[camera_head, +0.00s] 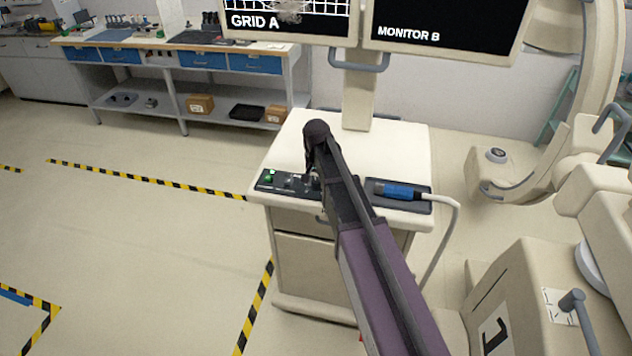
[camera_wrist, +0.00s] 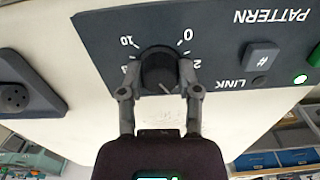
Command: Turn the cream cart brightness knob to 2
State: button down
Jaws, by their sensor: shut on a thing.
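The cream cart (camera_head: 405,150) stands in the middle of the head view, with a dark control panel (camera_head: 268,186) along its front edge. My gripper (camera_head: 309,180) is down at this panel. In the wrist view the panel (camera_wrist: 215,22) appears upside down, with a round black knob (camera_wrist: 158,72) and printed numbers 10, 0 and 2 around it. My gripper (camera_wrist: 160,76) is shut on the knob, one finger on each side. A short pale mark shows on the knob's lower part, away from the 0 and 10. The left finger partly covers another number. The knob's name is not readable.
Two monitors (camera_head: 440,32) rise behind.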

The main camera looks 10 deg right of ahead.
jog(key=shift+n, duration=0.3)
jog(key=n, duration=1)
dwell(0.4)
jog(key=shift+c, duration=1.5)
grip_release()
jog(key=shift+m, duration=0.4)
